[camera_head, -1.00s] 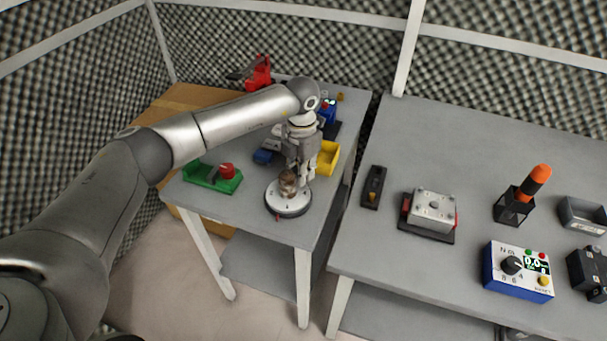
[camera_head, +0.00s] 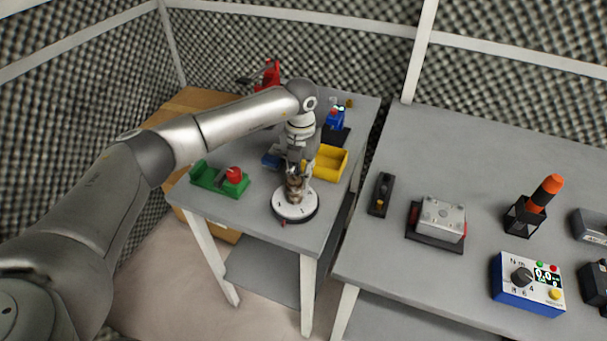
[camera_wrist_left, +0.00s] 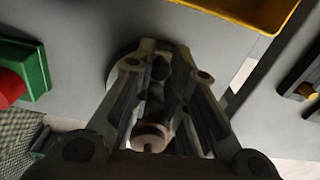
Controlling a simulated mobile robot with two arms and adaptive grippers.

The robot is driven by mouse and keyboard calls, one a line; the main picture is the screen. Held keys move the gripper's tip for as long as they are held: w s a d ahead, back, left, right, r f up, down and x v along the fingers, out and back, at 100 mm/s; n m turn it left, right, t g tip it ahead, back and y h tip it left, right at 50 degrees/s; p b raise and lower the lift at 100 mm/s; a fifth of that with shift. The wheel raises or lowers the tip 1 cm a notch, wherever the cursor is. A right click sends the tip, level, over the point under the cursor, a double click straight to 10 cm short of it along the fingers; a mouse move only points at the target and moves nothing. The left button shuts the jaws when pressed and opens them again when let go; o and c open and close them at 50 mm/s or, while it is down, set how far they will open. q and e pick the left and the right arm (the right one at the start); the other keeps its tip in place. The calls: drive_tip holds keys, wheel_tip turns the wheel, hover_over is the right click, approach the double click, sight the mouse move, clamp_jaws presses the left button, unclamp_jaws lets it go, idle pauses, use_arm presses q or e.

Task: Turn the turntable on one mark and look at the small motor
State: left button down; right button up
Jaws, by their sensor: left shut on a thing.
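The turntable (camera_head: 308,211) is a white disc with dark marks and a dark rim near the front corner of the left table. The small motor (camera_head: 293,190), a brownish copper-coloured body, stands on it. My left gripper (camera_head: 294,170) reaches down over the disc and is shut on the motor. In the left wrist view the fingers (camera_wrist_left: 163,90) close around the motor (camera_wrist_left: 150,136), and part of the pale disc (camera_wrist_left: 118,68) shows behind them. The fingers hide much of the motor. A small red pointer (camera_head: 283,223) shows at the disc's front edge. My right gripper is not in view.
A green fixture with a red knob (camera_head: 205,177) is left of the turntable. A yellow bin (camera_head: 331,162) and a blue device (camera_head: 336,119) are behind it. The right table holds a silver box (camera_head: 441,217), a blue meter (camera_head: 515,291) and an orange-handled tool (camera_head: 546,191).

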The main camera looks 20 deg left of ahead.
use_arm(q)
drive_tip(key=shift+s+a+r+n, duration=0.1)
drive_tip(key=shift+a+n, duration=0.3)
drive_tip(key=shift+n, duration=0.6)
drive_tip(key=shift+a+n, duration=0.4)
drive_tip(key=shift+n, duration=0.6)
drive_tip(key=shift+s+a+n+p, duration=0.2)
drive_tip(key=shift+a+n+p, duration=0.15)
drive_tip(key=shift+n, duration=0.6)
drive_tip(key=shift+s+a+n+p, duration=0.2)
drive_tip(key=shift+a+n, duration=0.15)
drive_tip(key=shift+n, duration=0.6)
drive_tip(key=shift+a+n, duration=0.1)
drive_tip(key=shift+n, duration=0.2)
drive_tip(key=c, duration=1.4)
unclamp_jaws()
drive_tip(key=shift+s, duration=0.1)
drive_tip(key=shift+o, duration=0.2)
wheel_tip(320, 180, up, 12)
